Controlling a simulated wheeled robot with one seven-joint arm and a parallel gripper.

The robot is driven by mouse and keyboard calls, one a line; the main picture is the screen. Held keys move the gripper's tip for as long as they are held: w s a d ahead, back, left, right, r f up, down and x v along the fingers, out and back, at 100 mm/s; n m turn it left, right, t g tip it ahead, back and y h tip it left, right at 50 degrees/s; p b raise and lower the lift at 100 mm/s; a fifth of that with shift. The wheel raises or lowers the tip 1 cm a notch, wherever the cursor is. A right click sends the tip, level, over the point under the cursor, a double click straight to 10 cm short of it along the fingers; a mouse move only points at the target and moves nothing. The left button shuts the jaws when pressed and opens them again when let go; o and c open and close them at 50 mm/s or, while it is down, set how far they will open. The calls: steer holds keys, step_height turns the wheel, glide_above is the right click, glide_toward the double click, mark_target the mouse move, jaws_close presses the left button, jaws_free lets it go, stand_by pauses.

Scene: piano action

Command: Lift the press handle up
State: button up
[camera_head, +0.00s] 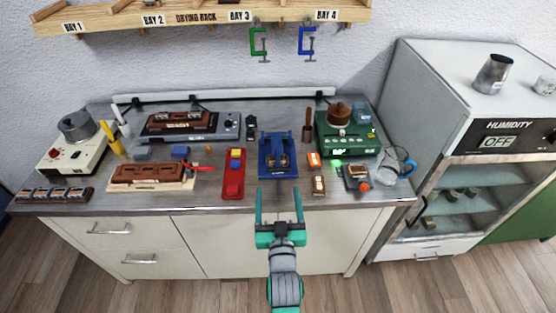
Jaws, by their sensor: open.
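A blue press (278,165) stands near the middle of the counter. Its blue frame rises at the back, and two small brass-coloured parts show in its middle. The handle is too small to tell clearly from the frame, and I cannot tell its exact angle. My gripper (279,192) is open and empty. Its teal fingers point toward the press from the counter's front edge, apart from it in the picture.
A red tray (233,187) with coloured blocks lies left of the press. Small orange and brown items (318,185) and a green device (346,140) are on its right. A shelf (200,15) with clamps hangs above. A humidity cabinet (470,140) stands at right.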

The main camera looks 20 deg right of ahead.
mark_target(279, 161)
steer(key=shift+w+d+r, duration=0.4)
steer(key=shift+w+r, duration=0.15)
steer(key=shift+w, duration=0.05)
steer(key=shift+w+d+r, duration=0.35)
steer(key=shift+w+r, duration=0.2)
steer(key=x, duration=1)
steer(key=shift+a, duration=0.1)
steer(key=shift+w+d, duration=0.25)
steer(key=shift+d, duration=0.15)
steer(key=shift+a, duration=0.1)
